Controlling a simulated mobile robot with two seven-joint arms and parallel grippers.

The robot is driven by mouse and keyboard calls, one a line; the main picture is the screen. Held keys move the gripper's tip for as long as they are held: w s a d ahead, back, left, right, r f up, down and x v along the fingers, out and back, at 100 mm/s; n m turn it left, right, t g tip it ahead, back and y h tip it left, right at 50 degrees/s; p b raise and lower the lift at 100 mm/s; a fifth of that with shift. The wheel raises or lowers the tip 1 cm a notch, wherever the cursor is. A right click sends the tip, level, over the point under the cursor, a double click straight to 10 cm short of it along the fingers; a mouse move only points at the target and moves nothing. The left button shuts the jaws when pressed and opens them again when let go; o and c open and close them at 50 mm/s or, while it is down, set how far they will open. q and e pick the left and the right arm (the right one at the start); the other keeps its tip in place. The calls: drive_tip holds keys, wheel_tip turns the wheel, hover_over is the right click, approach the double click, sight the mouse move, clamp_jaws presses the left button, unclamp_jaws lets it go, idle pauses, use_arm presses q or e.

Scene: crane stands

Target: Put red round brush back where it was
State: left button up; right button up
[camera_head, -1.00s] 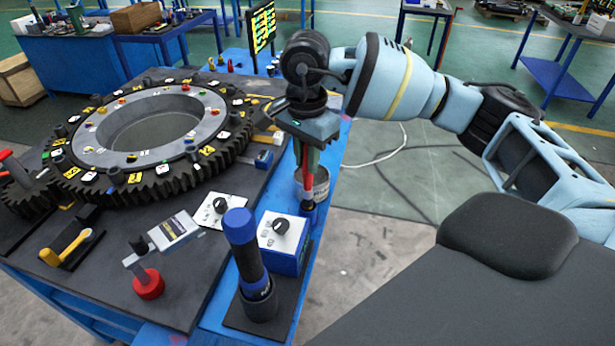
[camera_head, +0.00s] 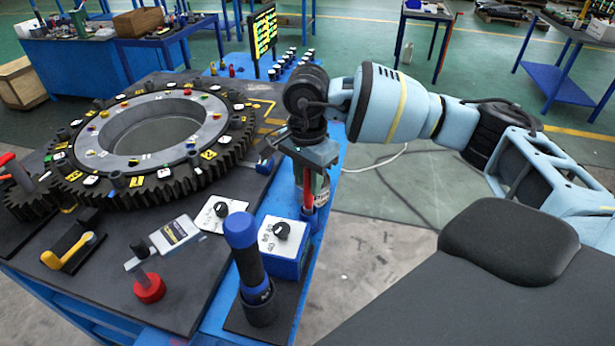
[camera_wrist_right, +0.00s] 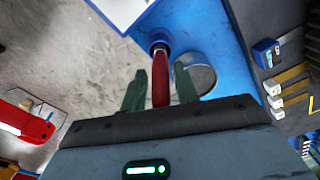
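The red round brush (camera_head: 307,192) stands upright at the right edge of the blue bench, its lower end at a small blue piece (camera_head: 309,214). Its red shaft (camera_wrist_right: 160,83) runs between my right fingers in the wrist view. My right gripper (camera_head: 307,165) points down from above, around the upper shaft. In the wrist view its two dark green fingers (camera_wrist_right: 160,88) are spread, with narrow gaps beside the shaft. The palm hides the shaft's upper end. My left gripper is not in view.
A round metal can (camera_head: 322,187) stands close behind the brush. A white-topped knob box (camera_head: 284,246) and a blue-handled torch-like tool (camera_head: 247,258) stand nearer. A large black gear ring (camera_head: 150,140) fills the bench to the left. Floor lies open to the right.

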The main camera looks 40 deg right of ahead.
drive_tip(key=shift+o, duration=0.9)
drive_tip(key=shift+r, duration=0.2)
wheel_tip(320, 180, up, 12)
drive_tip(key=shift+a+f, duration=0.1)
drive_tip(key=shift+f, duration=0.1)
